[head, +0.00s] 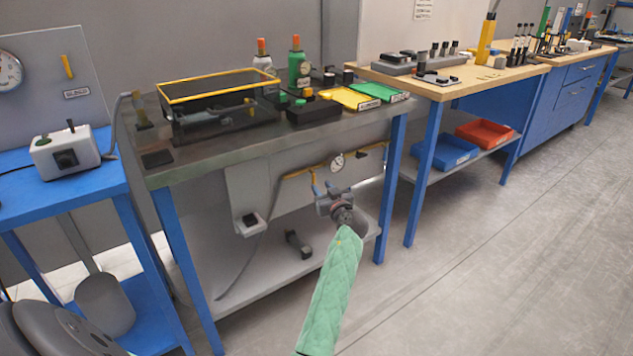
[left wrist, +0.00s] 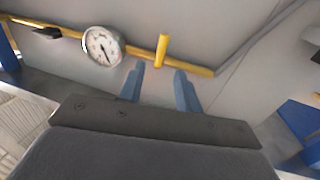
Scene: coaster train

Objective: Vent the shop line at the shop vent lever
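A yellow lever (left wrist: 162,50) sticks out from a yellow pipe (left wrist: 140,52) in the left wrist view, beside a round white gauge (left wrist: 103,46). I take it for the vent lever; no label on it is readable. My left gripper (left wrist: 160,86) has its two blue fingers apart, with the lever showing beyond the gap between them; I see no contact. In the head view my left gripper (head: 324,187), behind a green-sleeved arm, is close to the pipe under the grey bench, near the gauge (head: 337,162). My right gripper is not in view.
The grey bench (head: 215,152) carries a yellow-rimmed tray (head: 205,84) and bottles. A blue table (head: 65,196) with a white box (head: 65,152) stands left. A wooden-topped bench (head: 445,85) stands right. The floor at right is clear.

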